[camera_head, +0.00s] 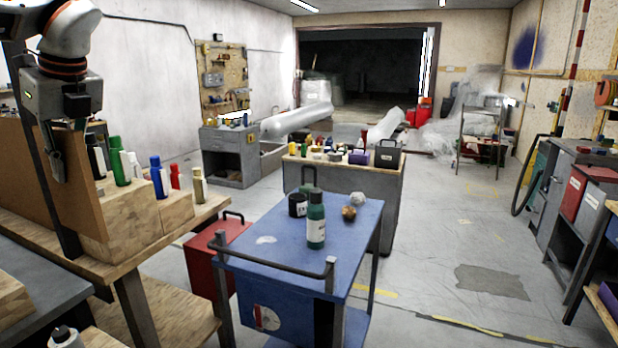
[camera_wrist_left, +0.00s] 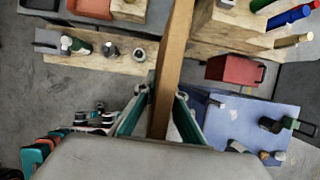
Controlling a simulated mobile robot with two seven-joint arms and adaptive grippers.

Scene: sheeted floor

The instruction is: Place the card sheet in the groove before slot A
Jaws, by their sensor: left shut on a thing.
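My left gripper (camera_head: 58,160) points down at the upper left in the head view. It is shut on the card sheet (camera_head: 82,205), a large brown upright panel. In the left wrist view the sheet (camera_wrist_left: 173,65) shows almost edge-on between the two fingers (camera_wrist_left: 160,108). A pale wooden stepped block (camera_head: 145,212) stands on the bench just right of the sheet, with several bottles in it. It also shows in the left wrist view (camera_wrist_left: 228,40). I cannot make out the groove or any slot A label. My right gripper is not in view.
A wooden bench (camera_head: 205,213) carries the block. A blue cart (camera_head: 285,238) with bottles and a red toolbox (camera_head: 203,250) stand to its right. A low wooden rack (camera_wrist_left: 95,60) with small bottles lies left of the sheet in the left wrist view. The floor at right centre is open.

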